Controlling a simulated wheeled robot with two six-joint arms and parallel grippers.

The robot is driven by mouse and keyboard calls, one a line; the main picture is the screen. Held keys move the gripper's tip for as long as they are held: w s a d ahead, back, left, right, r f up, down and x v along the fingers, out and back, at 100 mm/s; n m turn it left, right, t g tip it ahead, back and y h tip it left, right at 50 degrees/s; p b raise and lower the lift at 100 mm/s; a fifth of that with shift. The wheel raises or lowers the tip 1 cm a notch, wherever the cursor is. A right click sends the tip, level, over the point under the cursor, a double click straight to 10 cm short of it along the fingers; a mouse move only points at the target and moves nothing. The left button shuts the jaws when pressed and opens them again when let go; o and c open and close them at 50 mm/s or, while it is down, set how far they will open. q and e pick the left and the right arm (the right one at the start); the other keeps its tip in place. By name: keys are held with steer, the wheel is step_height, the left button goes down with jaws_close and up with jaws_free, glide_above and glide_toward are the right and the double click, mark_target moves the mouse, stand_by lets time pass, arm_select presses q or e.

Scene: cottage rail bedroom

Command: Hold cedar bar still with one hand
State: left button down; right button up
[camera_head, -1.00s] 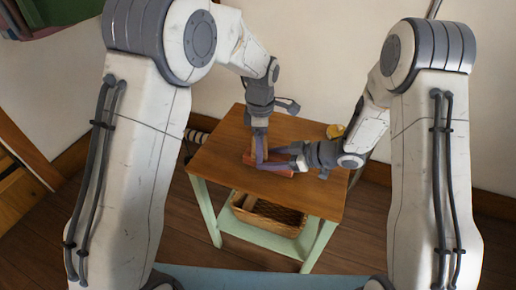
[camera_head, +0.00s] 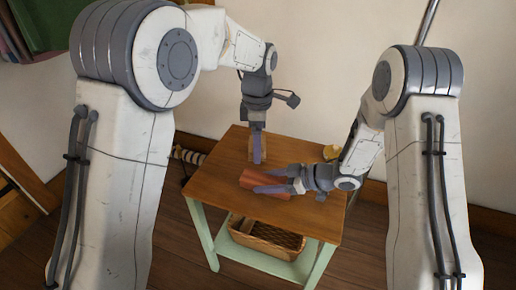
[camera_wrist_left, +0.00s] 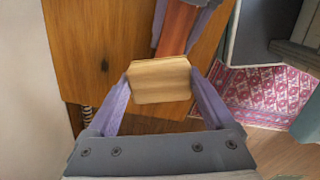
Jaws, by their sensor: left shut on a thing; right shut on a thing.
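The reddish cedar bar (camera_head: 247,181) lies on the small wooden table. My right gripper (camera_head: 262,181) reaches in from the right and is shut on the bar; its purple fingers cover part of it. In the left wrist view, the bar (camera_wrist_left: 178,28) shows at the top, between the right gripper's fingers. My left gripper (camera_head: 257,158) points down behind the bar, apart from it. It is shut on a pale wooden block (camera_wrist_left: 160,80), clear in the left wrist view and partly hidden by a finger in the head view.
The table top (camera_head: 215,180) is clear on its left and front. A wicker basket (camera_head: 265,236) stands on the pale green lower shelf. A pink patterned rug (camera_wrist_left: 265,95) shows in the left wrist view.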

stand_by(0.4)
steer(key=o, duration=1.5)
steer(key=v, duration=1.1)
steer(key=shift+d, duration=0.1)
steer(key=shift+s+d+r, duration=0.15)
steer(key=shift+d+r, duration=0.1)
steer(key=shift+d, duration=0.2)
